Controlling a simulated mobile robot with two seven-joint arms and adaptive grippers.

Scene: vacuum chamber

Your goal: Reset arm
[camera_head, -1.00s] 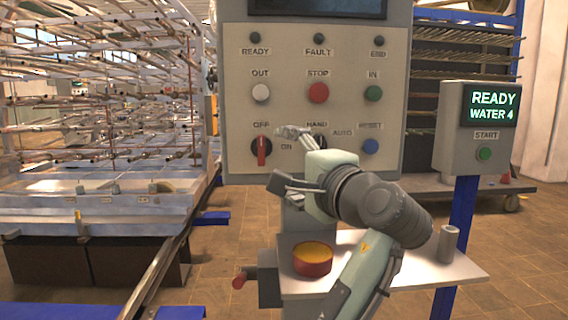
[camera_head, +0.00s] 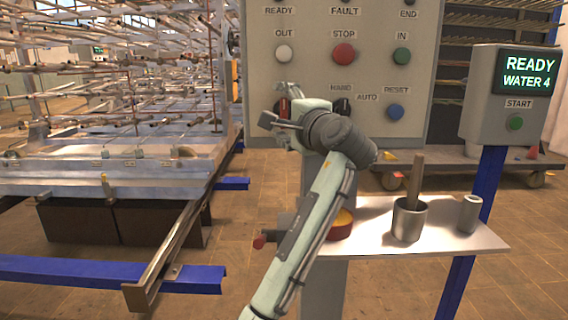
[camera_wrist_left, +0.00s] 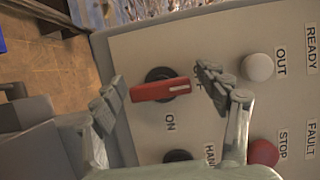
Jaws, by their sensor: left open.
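My left gripper (camera_head: 284,98) is open in front of the grey control panel (camera_head: 310,65), at the OFF/ON switch. The switch's red knob (camera_wrist_left: 160,90) lies between the two spread fingers (camera_wrist_left: 163,88) in the left wrist view, one finger by each end. Whether the fingers touch it or reach around it, I cannot tell. The knob's handle stands upright on the panel, in line with the OFF label, which a finger mostly hides. In the head view the gripper mostly hides the red knob (camera_head: 281,104). My right gripper is not in view.
A shelf (camera_head: 450,240) below the panel holds a cup with a rod (camera_head: 410,218), a small grey cylinder (camera_head: 468,213) and a red-yellow round container (camera_head: 341,225). A READY display post (camera_head: 502,95) stands right. Metal racks (camera_head: 110,90) fill the left. Open floor lies at the front.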

